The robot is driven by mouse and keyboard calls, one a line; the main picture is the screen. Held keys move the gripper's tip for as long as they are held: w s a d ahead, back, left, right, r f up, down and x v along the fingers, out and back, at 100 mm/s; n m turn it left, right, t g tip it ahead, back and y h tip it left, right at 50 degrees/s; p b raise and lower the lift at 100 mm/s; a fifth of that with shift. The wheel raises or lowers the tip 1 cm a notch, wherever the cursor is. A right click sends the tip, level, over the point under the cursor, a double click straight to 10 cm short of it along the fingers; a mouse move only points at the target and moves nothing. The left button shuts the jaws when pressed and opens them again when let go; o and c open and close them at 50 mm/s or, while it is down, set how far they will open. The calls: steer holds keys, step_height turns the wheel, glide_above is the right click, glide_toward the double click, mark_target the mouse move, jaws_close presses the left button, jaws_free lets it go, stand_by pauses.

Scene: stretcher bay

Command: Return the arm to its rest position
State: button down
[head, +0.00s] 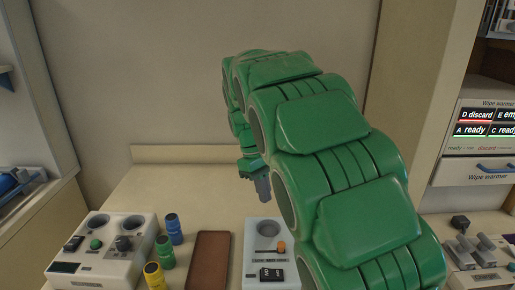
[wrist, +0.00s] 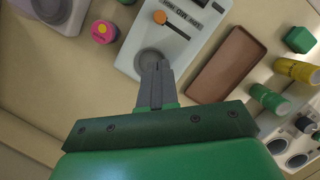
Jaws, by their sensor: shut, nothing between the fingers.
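My green arm rises from the lower right of the head view and bends over the counter. My gripper (head: 263,188) hangs down above the counter, near the white device with the orange knob (head: 252,248). In the wrist view my gripper (wrist: 155,68) has its grey fingers together with nothing between them. Its tips overlap the round recess of the white device (wrist: 178,42) in that picture. In the head view the tips appear above the device; the exact height is hard to tell.
A brown tray (head: 208,258) lies left of the device. Blue (head: 173,228), green (head: 165,251) and yellow (head: 154,275) cylinders stand beside a white control box (head: 100,255). A pink-topped item (wrist: 104,32) and a green block (wrist: 299,40) show in the wrist view. A wipe warmer cabinet (head: 480,170) stands right.

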steer(key=s+d+r+m+t+y, duration=0.1)
steer(key=s+d+r+m+y, duration=0.15)
steer(key=s+d+m, duration=0.7)
steer(key=s+d+f, duration=0.1)
steer(key=s+f, duration=0.1)
steer(key=s, duration=1.1)
steer(key=s+d+f+n, duration=0.1)
steer(key=s+d+f, duration=0.1)
steer(key=s, duration=1.1)
steer(key=shift+d+f, duration=0.15)
steer(key=shift+f, duration=0.5)
steer(key=c, duration=1.7)
jaws_free()
steer(key=shift+s, duration=0.1)
steer(key=o, duration=0.3)
steer(key=shift+w+r, duration=0.1)
steer(key=shift+w, duration=0.15)
steer(key=o, duration=1.4)
steer(key=w+d+r, duration=0.4)
steer(key=w+r, duration=0.3)
steer(key=w, duration=0.5)
steer(key=shift+w, duration=0.35)
steer(key=w+d+r+t, duration=0.1)
steer(key=w+d+r, duration=0.2)
steer(key=w+d, duration=0.3)
steer(key=w+d+r, duration=0.4)
steer(key=w, duration=0.3)
step_height(320, 180, down, 10)
steer(key=shift+w+a, duration=0.15)
steer(key=shift+r, duration=0.1)
